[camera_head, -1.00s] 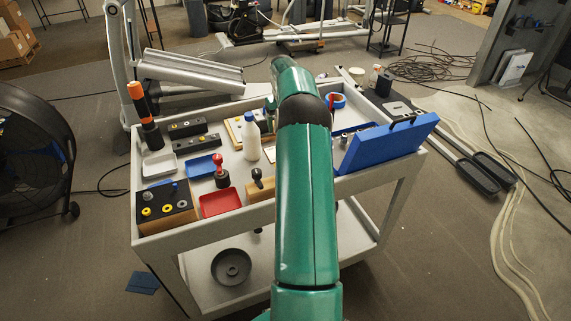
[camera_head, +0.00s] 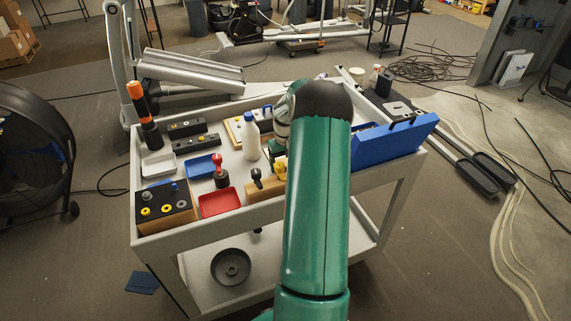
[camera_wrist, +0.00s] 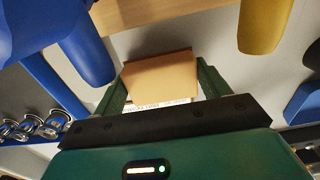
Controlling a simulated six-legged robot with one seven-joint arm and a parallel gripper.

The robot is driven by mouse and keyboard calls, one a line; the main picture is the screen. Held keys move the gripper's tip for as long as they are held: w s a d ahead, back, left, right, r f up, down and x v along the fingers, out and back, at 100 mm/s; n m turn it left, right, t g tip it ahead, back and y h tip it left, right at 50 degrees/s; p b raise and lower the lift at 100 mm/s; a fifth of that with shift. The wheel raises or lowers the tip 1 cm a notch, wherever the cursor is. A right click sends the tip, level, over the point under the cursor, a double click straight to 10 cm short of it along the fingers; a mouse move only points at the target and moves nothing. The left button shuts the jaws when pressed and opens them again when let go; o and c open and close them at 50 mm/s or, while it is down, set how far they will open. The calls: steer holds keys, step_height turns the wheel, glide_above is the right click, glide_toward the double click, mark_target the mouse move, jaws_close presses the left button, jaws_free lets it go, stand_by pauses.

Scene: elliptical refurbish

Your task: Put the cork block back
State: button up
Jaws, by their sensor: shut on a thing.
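The cork block (camera_wrist: 158,76) is a tan block in the wrist view. It sits between the two green fingers of my gripper (camera_wrist: 162,88), which is shut on it. Printed paper or a label shows just below its lower edge, partly hidden by the gripper. The block appears close above a pale surface, but I cannot tell whether it touches it. In the head view my arm covers the gripper's tips and the block; only part of my wrist shows over the middle of the cart (camera_head: 147,238).
A yellow handle (camera_wrist: 264,22) and blue handles (camera_wrist: 90,50) flank the block. A wooden holder (camera_head: 265,191), white bottle (camera_head: 251,140), red tray (camera_head: 220,203) and blue tray (camera_head: 200,166) stand left of my arm. An open blue case (camera_head: 392,146) stands right.

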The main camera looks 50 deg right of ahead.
steer(key=shift+f, duration=0.25)
steer(key=shift+f, duration=0.2)
steer(key=o, duration=0.7)
steer(key=shift+c, duration=0.2)
